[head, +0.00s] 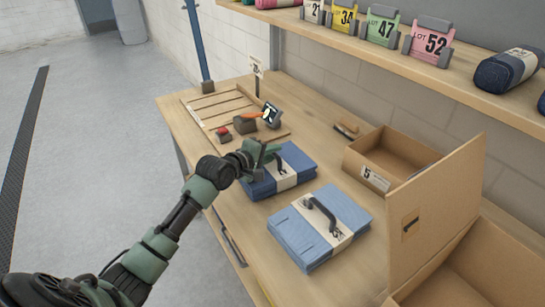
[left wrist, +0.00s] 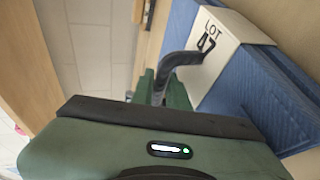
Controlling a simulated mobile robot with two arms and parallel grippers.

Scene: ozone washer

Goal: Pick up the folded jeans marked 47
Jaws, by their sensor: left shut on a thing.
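The folded dark blue jeans (head: 262,188) lie on the wooden table with a pale paper band around them. In the left wrist view the jeans (left wrist: 270,90) show a band (left wrist: 222,52) printed "LOT 47" and a dark strap-like handle (left wrist: 180,60). My left gripper (head: 262,158) is over the jeans' near-left side, shut on this handle. In the head view the gripper hides most of the handle. I cannot tell whether the jeans are lifted at all. My right gripper is not in view.
Lighter folded jeans (head: 290,235) with a handle lie just to the right. Open cardboard boxes (head: 375,182) (head: 435,210) stand further right. A slatted wooden board (head: 205,108) and a small device (head: 271,115) are behind. A shelf (head: 400,60) with numbered lot tags overhangs the back.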

